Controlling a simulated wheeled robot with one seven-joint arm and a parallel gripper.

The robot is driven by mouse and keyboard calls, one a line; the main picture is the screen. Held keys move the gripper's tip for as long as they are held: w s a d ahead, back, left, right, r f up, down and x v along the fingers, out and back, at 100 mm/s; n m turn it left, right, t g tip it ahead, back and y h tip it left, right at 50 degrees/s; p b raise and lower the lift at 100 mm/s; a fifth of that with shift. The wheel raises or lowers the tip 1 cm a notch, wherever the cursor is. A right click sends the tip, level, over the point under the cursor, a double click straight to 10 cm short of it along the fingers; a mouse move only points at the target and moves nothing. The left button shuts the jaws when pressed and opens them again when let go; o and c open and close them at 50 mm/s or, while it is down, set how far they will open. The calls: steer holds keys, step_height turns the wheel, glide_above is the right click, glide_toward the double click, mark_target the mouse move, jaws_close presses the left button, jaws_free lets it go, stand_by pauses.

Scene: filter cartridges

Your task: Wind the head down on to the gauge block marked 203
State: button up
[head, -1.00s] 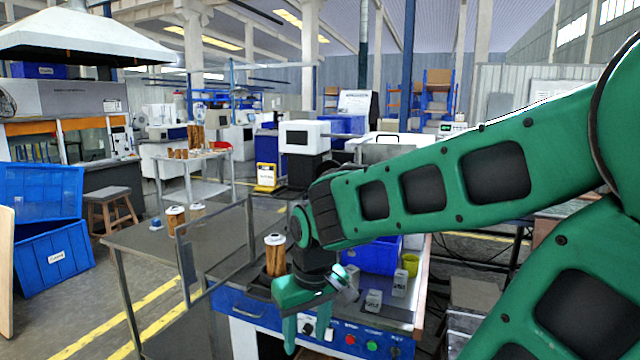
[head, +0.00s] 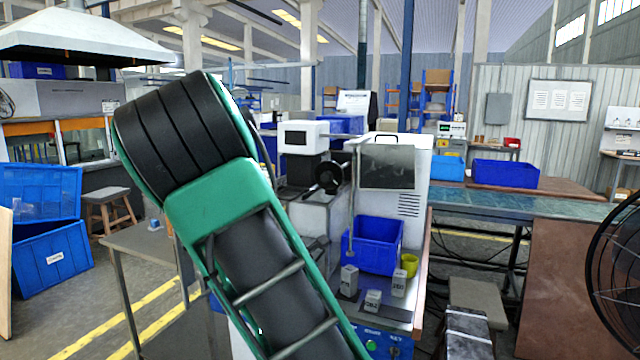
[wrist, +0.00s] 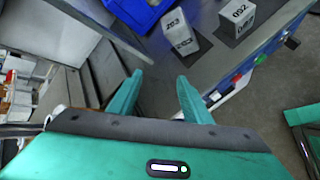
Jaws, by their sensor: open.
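Three small grey gauge blocks stand on the bench top in the head view: one at left (head: 349,280), one nearer the front (head: 372,301) and one at right (head: 399,283). In the wrist view the nearer block (wrist: 178,36) seems to read 203 or 263, and another (wrist: 238,17) reads 092. A black handwheel (head: 328,177) sits on the machine behind. A thin vertical rod (head: 351,215) hangs above the left block, clear of it. My gripper (wrist: 160,78) is open and empty, its fingers apart from the blocks; my arm hides it in the head view.
A blue bin (head: 373,244) and a yellow cup (head: 409,264) stand behind the blocks. The bench front carries buttons, including a green one (head: 371,345). A white cabinet (head: 417,165) rises behind. My arm covers the bench's left part.

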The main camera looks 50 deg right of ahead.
steer(key=w+d+r+n+t+h, duration=0.1)
steer(key=w+d+r+n+h, duration=0.2)
steer(key=r, duration=0.6)
steer(key=n+t+h, duration=0.3)
steer(key=n+h, duration=0.1)
steer(key=n, duration=0.2)
glide_toward(324, 179)
steer(key=x, duration=0.8)
steer(key=shift+w+d, duration=0.1)
steer(key=shift+d, duration=0.1)
steer(key=c, duration=0.9)
steer(key=shift+c, duration=0.9)
